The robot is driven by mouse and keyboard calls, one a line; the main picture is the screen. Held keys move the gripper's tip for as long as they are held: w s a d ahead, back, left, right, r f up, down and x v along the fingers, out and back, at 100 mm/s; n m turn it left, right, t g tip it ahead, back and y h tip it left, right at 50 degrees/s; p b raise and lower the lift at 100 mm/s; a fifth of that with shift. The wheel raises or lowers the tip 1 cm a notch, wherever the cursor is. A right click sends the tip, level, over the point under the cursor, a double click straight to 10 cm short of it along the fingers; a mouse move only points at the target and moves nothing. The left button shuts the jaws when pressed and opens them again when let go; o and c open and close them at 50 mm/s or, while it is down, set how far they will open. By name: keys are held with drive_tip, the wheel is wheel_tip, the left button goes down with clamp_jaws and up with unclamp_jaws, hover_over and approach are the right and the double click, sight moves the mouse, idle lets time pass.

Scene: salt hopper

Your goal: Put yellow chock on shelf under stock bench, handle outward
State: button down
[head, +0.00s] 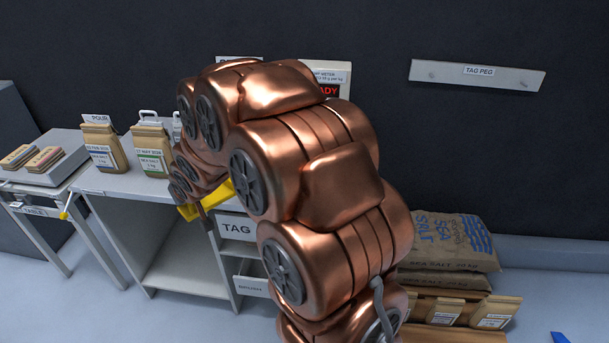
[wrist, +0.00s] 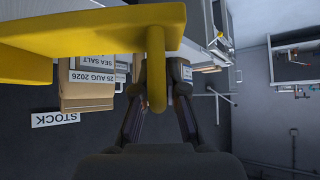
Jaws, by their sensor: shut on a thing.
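The yellow chock (wrist: 90,35) fills the top of the wrist view, a flat plate with a rounded handle bar. My gripper (wrist: 163,68) is shut on its handle, with the dark fingers on either side of the bar. In the head view the chock (head: 218,194) shows only in part, at the bench's front, behind my copper arm. The grey bench (head: 125,182) has an open space below with a low shelf (head: 185,268), on which I see nothing. A STOCK sign (wrist: 55,119) shows upside down in the wrist view. My fingertips are mostly hidden in the head view.
Paper salt bags (head: 103,150) stand on the bench top. A TAG drawer (head: 238,228) adjoins the open space, with another drawer (head: 252,277) below. A side table (head: 45,190) stands at left. Sacks (head: 450,243) are stacked at right. Floor before the bench is clear at left.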

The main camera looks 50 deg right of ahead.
drive_tip(key=s+d+f+m+h+b, duration=0.1)
drive_tip(key=s+d+b, duration=0.4)
drive_tip(key=s+d, duration=0.7)
drive_tip(key=s+d+f+m+b, duration=0.1)
drive_tip(key=s+d+b, duration=0.4)
drive_tip(key=s+d, duration=0.7)
drive_tip(key=w+d+p, duration=0.1)
drive_tip(key=w+d, duration=0.2)
drive_tip(key=w, duration=0.2)
drive_tip(key=w+d+f+p, duration=0.1)
drive_tip(key=w+d, duration=0.2)
drive_tip(key=w, duration=0.3)
drive_tip(key=w+d+p, duration=0.2)
drive_tip(key=w+d, duration=0.1)
drive_tip(key=w, duration=0.3)
drive_tip(key=shift+w+f, duration=0.15)
drive_tip(key=shift+f, duration=0.2)
drive_tip(key=shift+f+p, duration=0.35)
drive_tip(key=shift+f, duration=1.5)
drive_tip(key=shift+d, duration=0.1)
drive_tip(key=c, duration=1.7)
unclamp_jaws()
drive_tip(key=shift+f, duration=0.1)
drive_tip(key=o, duration=0.5)
